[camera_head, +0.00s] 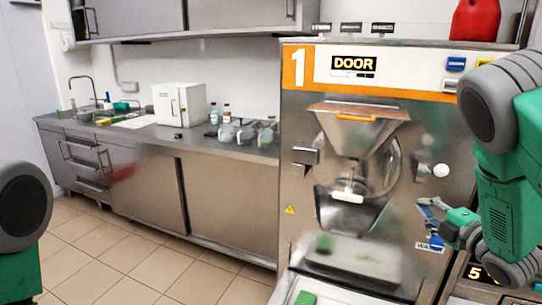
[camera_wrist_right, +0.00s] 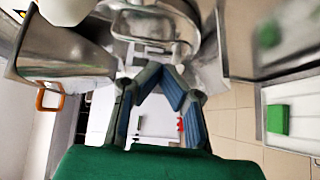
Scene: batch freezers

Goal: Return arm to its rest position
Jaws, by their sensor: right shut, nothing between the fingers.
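My right arm comes in from the right in the head view, in front of the batch freezer (camera_head: 300,130) marked "1" and "DOOR". My right gripper (camera_head: 428,207) is in front of the lower right of the freezer's front panel, right of the chute and above a blue-and-white label. I cannot tell whether it touches the panel. In the wrist view the gripper (camera_wrist_right: 160,82) has its blue-padded fingers angled together at the tips, with nothing between them. Of my left arm only a dark and green link shows at the left edge; its gripper is out of view.
A white-handled chute (camera_head: 347,197) juts from the freezer, with a tray (camera_head: 350,258) below it. A green block (camera_head: 306,298) lies at the bottom. A counter (camera_head: 230,150) with a white box (camera_head: 180,103) and jars runs left. The tiled floor (camera_head: 130,250) is clear.

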